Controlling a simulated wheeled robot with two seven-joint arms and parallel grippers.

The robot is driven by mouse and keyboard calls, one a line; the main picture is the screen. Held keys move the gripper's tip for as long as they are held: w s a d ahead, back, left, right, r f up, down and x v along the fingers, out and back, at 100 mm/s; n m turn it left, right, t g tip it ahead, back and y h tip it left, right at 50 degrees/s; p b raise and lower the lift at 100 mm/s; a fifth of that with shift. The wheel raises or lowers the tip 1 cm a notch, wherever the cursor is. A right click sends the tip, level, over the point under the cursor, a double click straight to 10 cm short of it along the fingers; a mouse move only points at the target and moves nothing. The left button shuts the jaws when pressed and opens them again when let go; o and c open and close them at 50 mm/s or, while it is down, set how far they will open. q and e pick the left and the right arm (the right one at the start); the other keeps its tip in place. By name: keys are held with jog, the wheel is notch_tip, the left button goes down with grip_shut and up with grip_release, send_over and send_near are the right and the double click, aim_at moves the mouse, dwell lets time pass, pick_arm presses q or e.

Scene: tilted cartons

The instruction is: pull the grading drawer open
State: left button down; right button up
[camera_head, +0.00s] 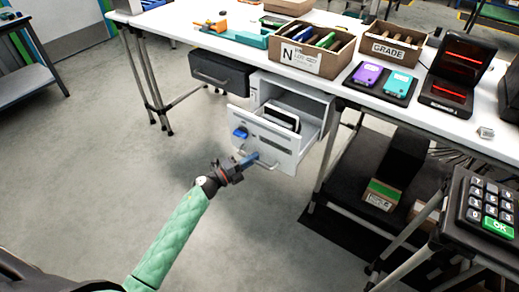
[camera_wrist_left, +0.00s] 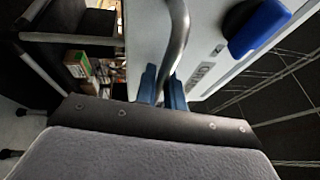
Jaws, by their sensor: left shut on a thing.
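The grading drawer (camera_head: 268,140) is a light grey drawer under the white table. It stands pulled out from its cabinet, and a white and dark device (camera_head: 282,118) lies inside. Its curved metal handle (camera_head: 268,166) is on the front face; the handle also shows in the left wrist view (camera_wrist_left: 178,40). My left gripper (camera_head: 252,159) is shut on the handle, with its blue fingers (camera_wrist_left: 162,88) on either side of the bar. A blue piece (camera_head: 240,133) sits on the drawer front, left of the handle. My right gripper is not in view.
A dark closed drawer (camera_head: 219,73) hangs to the left. A keypad (camera_head: 488,205) is at right. The floor before the drawer is clear.

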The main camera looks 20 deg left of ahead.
pick_arm(q)
jog(key=shift+s+a, duration=0.3)
jog(key=shift+s, duration=0.5)
jog(key=c, duration=1.5)
grip_release()
jog(key=v, duration=0.7)
jog(key=shift+s+a+f+b, duration=0.15)
jog(key=shift+s+a+b, duration=0.1)
jog(key=shift+s+b, duration=0.05)
